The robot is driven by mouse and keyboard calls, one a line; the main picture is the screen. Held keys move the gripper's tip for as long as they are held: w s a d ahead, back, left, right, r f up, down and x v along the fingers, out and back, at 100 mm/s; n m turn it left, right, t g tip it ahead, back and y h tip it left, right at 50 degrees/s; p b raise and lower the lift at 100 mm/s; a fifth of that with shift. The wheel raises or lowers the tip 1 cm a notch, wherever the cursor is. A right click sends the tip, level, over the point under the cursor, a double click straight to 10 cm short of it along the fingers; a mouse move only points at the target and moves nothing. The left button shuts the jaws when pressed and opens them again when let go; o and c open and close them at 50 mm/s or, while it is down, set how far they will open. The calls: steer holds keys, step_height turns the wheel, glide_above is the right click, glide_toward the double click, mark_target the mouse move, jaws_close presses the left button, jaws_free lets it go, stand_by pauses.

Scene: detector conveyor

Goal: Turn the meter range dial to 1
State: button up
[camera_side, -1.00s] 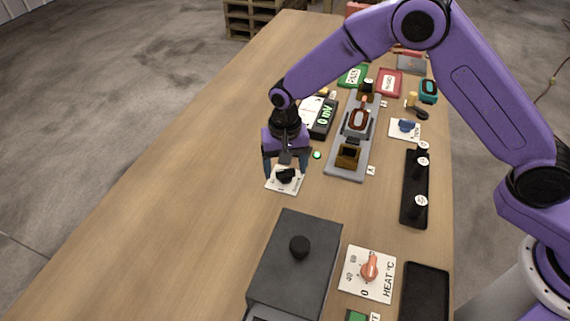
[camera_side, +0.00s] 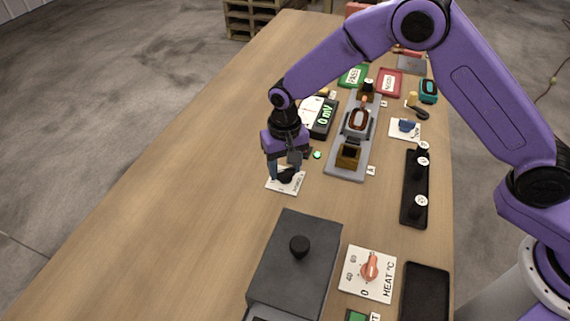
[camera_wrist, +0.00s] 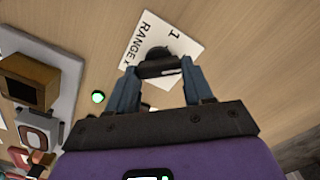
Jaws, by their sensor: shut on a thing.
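The range dial is a black knob (camera_wrist: 157,55) on a white plate (camera_wrist: 186,40) marked "RANGE" and "1" in the wrist view. In the side view the plate (camera_side: 297,187) lies on the table left of the conveyor, with the knob (camera_side: 286,176) partly behind a finger. My gripper (camera_wrist: 160,72) is shut on the knob, one finger at each side. My gripper also shows in the side view (camera_side: 283,172), low over the plate. The knob's pointer and the rest of the scale are hidden. The meter (camera_side: 323,117) reads "0 mV" behind my gripper.
A small green light (camera_side: 317,155) sits beside the plate. A dark grey box (camera_side: 295,265) and a heat dial (camera_side: 369,268) are in front. The table's left side is clear.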

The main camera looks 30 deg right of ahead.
mark_target(283, 169)
steer(key=n, duration=0.5)
steer(key=shift+a+n, duration=0.15)
steer(key=shift+n, duration=0.15)
steer(key=shift+a+n, duration=0.1)
steer(key=shift+n, duration=2)
steer(key=o, duration=1)
steer(key=shift+o, duration=0.2)
steer(key=shift+r, duration=0.1)
step_height(283, 169, up, 17)
steer(key=shift+r, duration=0.2)
steer(key=shift+s, duration=0.1)
